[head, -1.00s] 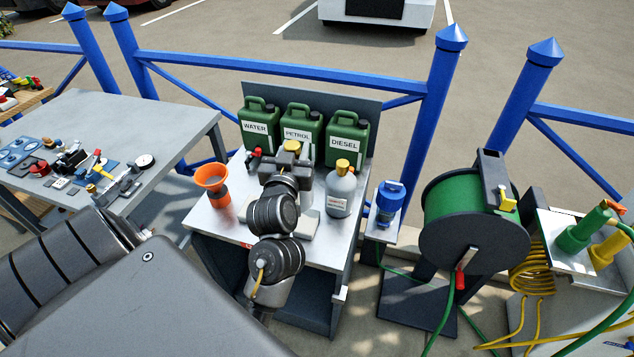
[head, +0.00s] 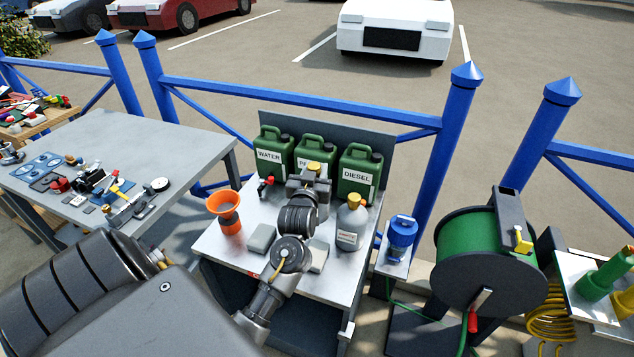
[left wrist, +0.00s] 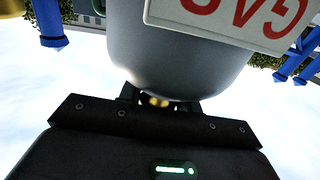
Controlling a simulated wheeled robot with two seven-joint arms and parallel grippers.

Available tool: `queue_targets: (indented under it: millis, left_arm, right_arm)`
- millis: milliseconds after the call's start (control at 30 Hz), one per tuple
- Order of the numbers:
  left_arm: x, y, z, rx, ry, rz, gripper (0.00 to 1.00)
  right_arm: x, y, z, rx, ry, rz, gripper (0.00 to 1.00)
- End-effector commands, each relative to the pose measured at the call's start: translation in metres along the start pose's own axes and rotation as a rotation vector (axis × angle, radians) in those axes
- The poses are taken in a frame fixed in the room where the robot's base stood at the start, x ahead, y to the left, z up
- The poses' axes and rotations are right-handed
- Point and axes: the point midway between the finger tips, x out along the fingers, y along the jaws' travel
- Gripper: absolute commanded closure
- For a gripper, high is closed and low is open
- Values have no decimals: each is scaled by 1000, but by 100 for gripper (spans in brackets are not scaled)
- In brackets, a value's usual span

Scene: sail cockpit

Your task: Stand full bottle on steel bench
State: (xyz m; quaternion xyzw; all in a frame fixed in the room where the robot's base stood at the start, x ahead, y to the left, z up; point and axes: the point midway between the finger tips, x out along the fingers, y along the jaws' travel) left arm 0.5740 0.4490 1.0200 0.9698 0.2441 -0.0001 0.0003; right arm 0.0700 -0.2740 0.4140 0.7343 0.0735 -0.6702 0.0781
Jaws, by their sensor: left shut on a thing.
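My left gripper (head: 308,184) is over the back middle of the steel bench (head: 218,246), in front of the green cans. It is shut on a grey gas bottle, which fills the top of the left wrist view (left wrist: 180,55) with a white label in red letters, seen upside down. In the head view its yellow cap (head: 314,168) shows above the gripper, while my arm hides most of its body. I cannot tell whether its base touches the bench. A second grey bottle (head: 350,228) with a yellow cap stands upright on the bench to the right. My right gripper is out of view.
Green cans for water (head: 270,155) and diesel (head: 358,172) stand along the back, with a partly hidden can between. An orange funnel (head: 227,210) is at left. Grey pads (head: 262,238) lie around my arm. A blue unit (head: 400,235) and hose reel (head: 480,262) are right of the bench.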

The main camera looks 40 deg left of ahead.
Motion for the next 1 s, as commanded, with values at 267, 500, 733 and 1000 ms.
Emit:
queue_targets:
  millis: [267, 500, 733, 1000]
  left_arm:
    - [28, -4, 31, 0, 4, -1, 100]
    - [33, -4, 38, -1, 5, -1, 100]
    - [38, -4, 60, 0, 0, 0, 100]
    - [38, -4, 75, -1, 5, 0, 100]
  right_arm:
    - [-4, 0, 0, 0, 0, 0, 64]
    - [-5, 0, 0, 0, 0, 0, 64]
    - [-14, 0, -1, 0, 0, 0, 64]
    - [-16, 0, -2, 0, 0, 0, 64]
